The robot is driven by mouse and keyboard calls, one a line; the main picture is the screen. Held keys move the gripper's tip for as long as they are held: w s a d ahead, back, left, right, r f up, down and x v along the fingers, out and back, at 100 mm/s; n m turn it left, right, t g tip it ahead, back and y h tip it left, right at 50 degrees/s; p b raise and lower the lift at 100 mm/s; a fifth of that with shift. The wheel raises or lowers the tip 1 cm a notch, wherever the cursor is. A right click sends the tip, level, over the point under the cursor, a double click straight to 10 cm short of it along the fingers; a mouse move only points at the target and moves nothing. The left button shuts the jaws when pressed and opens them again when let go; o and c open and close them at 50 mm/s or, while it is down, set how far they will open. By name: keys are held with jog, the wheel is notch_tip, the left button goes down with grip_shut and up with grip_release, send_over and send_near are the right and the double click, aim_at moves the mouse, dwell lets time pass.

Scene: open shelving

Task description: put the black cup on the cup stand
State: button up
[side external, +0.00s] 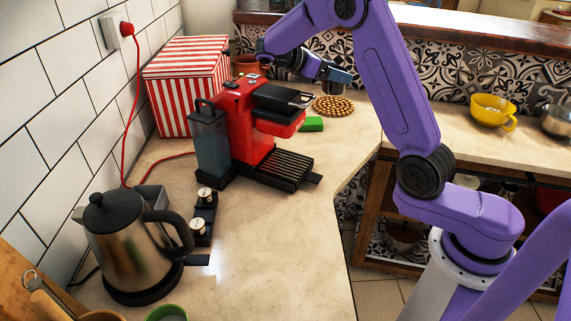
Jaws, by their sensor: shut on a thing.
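My gripper (325,71) is at the upper middle of the side external view, raised above the counter behind the red coffee machine (252,120). It is shut on a small dark cup (338,84), which looks blue-grey in this light and is partly hidden by the gripper. The cup appears held off the counter. The coffee machine has a slatted black tray (285,168) at its front, with nothing on it. No separate cup stand is clearly identifiable; I cannot tell whether this tray is the stand.
A round woven trivet (333,106) and a green sponge (312,124) lie near the cup. A striped box (180,95) stands behind the machine. A steel kettle (127,245) and a black holder (202,222) are in front. A yellow cup (492,109) is at right.

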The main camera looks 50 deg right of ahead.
jog(key=s+f+m+g+y, duration=0.7)
jog(key=s+f+m+y, duration=0.3)
jog(key=f+m+y, duration=0.2)
jog(key=m+y, duration=0.2)
jog(key=shift+a+m+y, duration=0.35)
jog(key=shift+m+y, duration=0.05)
jog(key=s+a+f+m+t+y, duration=0.1)
jog(key=m+y, duration=0.1)
jog(key=s+a+f+m+t+y, duration=0.2)
jog(key=m+y, duration=0.1)
jog(key=s+a+f+m+t+y, duration=0.1)
jog(key=a+m+y, duration=0.1)
jog(key=m+y, duration=0.1)
jog(key=shift+s+a+f+t, duration=0.2)
jog(key=shift+s+t, duration=0.1)
jog(key=shift+s, duration=0.1)
jog(key=a+f+m+t, duration=0.1)
jog(key=a+m+t, duration=0.7)
jog(key=m+t, duration=0.8)
jog(key=shift+w+a+f+m+t+h, duration=0.1)
jog(key=shift+w+m+t+h, duration=0.95)
jog(key=shift+w, duration=2.05)
jog(key=shift+w+a+f+m+t+h, duration=0.1)
jog(key=shift+w+m+t+h, duration=0.9)
jog(key=shift+w, duration=2.1)
jog(key=shift+w+a+f+m+t+h, duration=0.1)
jog(key=shift+w+m+t+h, duration=0.95)
jog(key=shift+w, duration=2.05)
jog(key=shift+s+d+g+h, duration=0.1)
jog(key=shift+g+h, duration=0.2)
